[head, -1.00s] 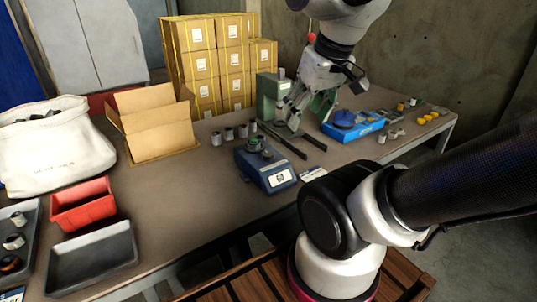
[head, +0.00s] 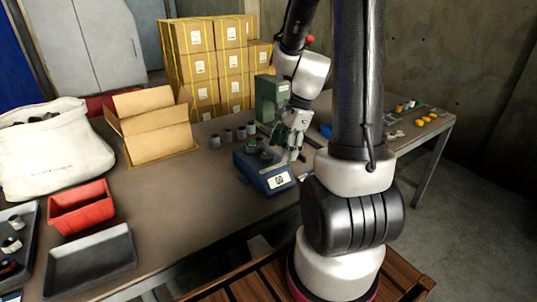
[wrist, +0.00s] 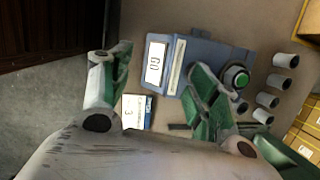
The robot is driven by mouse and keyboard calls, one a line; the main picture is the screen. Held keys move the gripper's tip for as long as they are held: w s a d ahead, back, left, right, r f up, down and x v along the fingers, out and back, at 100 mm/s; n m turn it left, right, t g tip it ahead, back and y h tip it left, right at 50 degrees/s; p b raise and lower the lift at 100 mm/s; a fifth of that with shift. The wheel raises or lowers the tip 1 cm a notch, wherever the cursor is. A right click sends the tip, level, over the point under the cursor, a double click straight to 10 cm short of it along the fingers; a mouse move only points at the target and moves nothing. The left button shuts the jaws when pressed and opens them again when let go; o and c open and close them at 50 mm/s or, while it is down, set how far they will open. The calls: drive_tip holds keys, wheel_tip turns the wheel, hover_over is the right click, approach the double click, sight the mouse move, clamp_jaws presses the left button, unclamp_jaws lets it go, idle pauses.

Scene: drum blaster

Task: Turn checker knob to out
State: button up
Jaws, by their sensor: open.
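The checker is a blue box (head: 262,174) on the table, with a lit display (head: 279,181) on its front. In the wrist view the checker (wrist: 205,52) shows at the upper middle, and its display reads GO. A round dark, knob-like part with a green centre (wrist: 236,77) sits on the checker; its pointer marking is too small to read. My gripper (head: 292,152) is over the checker's right side. In the wrist view its green-padded fingers (wrist: 162,72) are spread and empty. The right finger hides part of the checker near the round part.
Several grey cylinders (wrist: 285,60) stand in a row beyond the checker. A small label card (wrist: 137,111) lies beside it. A green machine (head: 271,98) stands behind. An open carton (head: 155,125), a red bin (head: 82,208) and a black tray (head: 92,262) are to the left.

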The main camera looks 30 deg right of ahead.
sight(268, 155)
drive_tip(key=w+d+m+t, duration=0.2)
drive_tip(key=w+m, duration=0.4)
drive_tip(key=m, duration=0.5)
drive_tip(key=shift+m+h, duration=0.3)
drive_tip(key=shift+h, duration=0.1)
drive_tip(key=x, duration=0.8)
drive_tip(key=shift+a, duration=0.2)
drive_tip(key=c, duration=1)
